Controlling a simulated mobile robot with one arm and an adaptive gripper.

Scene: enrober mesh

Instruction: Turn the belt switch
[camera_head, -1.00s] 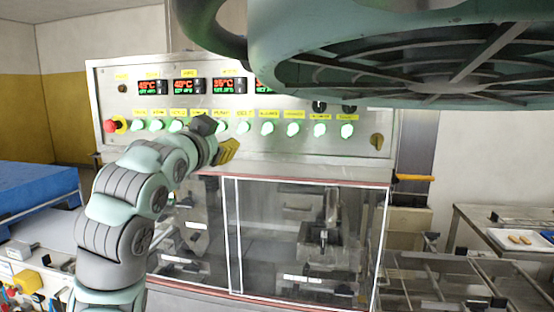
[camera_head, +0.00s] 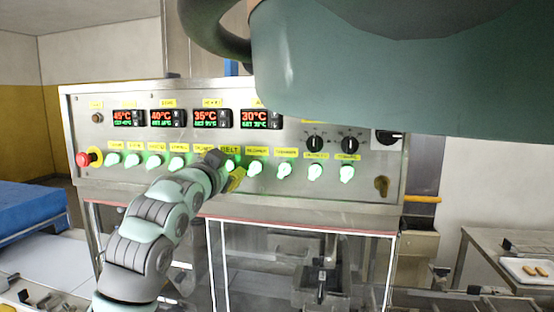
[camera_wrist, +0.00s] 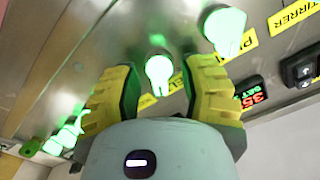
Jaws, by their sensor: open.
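The belt switch is a glowing green-white knob (camera_head: 230,164) on the steel control panel (camera_head: 300,188), under the yellow BELT label (camera_head: 230,149). My gripper (camera_head: 225,170) is at the panel in front of it and partly hides it. In the wrist view, a lit knob (camera_wrist: 158,68), which appears to be the belt switch, shows between the two yellow-padded fingers of my gripper (camera_wrist: 160,82). The fingers stand apart on either side of it. I cannot tell whether either finger touches it. Its label is mostly hidden there.
Similar lit knobs flank it closely, one on the right (camera_head: 255,169) and a pump-side one in the wrist view (camera_wrist: 225,30). A red stop button (camera_head: 84,159) is at the panel's left. Temperature displays (camera_head: 212,118) sit above. A large teal part blocks the upper right.

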